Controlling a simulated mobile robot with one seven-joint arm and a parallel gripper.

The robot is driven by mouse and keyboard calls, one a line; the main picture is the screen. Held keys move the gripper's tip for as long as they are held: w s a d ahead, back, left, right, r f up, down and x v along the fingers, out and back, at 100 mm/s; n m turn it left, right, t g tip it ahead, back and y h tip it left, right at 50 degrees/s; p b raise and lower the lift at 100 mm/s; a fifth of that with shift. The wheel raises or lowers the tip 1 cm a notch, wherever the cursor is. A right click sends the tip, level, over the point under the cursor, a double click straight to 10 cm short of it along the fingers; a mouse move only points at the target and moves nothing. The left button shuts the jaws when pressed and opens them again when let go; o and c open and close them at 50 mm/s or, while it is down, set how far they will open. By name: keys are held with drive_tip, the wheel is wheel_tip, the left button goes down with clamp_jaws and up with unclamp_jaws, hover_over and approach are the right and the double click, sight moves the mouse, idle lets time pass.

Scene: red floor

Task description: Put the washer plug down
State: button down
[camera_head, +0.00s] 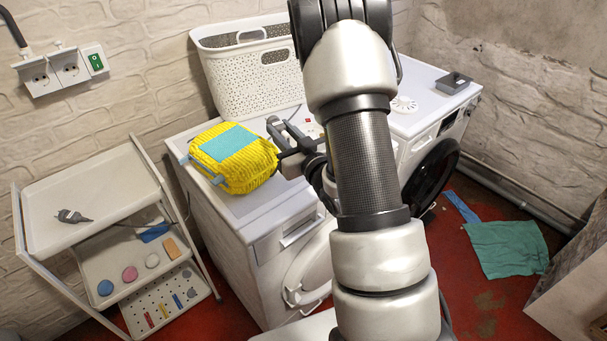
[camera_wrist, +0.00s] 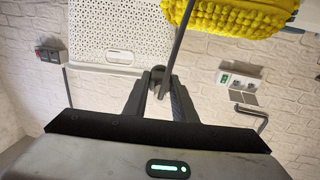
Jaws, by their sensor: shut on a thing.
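My gripper (camera_head: 277,138) is above the top of the left white washing machine (camera_head: 222,207), beside a yellow knitted bundle. In the wrist view my gripper (camera_wrist: 158,82) is shut on a small dark grey piece, which appears to be the washer plug (camera_wrist: 158,74). A dark cord runs from it to the top edge of that view. In the head view the held piece is too small and dark to make out. Another grey plug (camera_head: 72,216) with a cord lies on the top shelf of the white cart (camera_head: 110,180).
The yellow bundle (camera_head: 240,172) has a light-blue patch and fills much of the left machine top. A white laundry basket (camera_head: 255,85) stands behind. Wall sockets (camera_head: 66,68) are at upper left. A grey box (camera_head: 453,83) is on the right machine. A green cloth (camera_head: 507,249) lies on the floor.

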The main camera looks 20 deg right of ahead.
drive_tip(key=d+f+n+y+b, duration=0.25)
drive_tip(key=d+f+b, duration=0.25)
drive_tip(key=d+b, duration=0.25)
drive_tip(key=shift+m+g, duration=0.3)
drive_tip(key=shift+m, duration=0.05)
drive_tip(key=f, duration=0.3)
drive_tip(key=f+b, duration=0.1)
drive_tip(key=f, duration=0.2)
drive_tip(key=f+b, duration=0.1)
drive_tip(key=f, duration=0.3)
drive_tip(key=shift+s, duration=0.25)
drive_tip(key=shift+b, duration=0.3)
drive_tip(key=shift+f+b, duration=0.3)
drive_tip(key=c, duration=1.5)
unclamp_jaws()
drive_tip(key=shift+r, duration=0.1)
drive_tip(key=shift+o, duration=0.2)
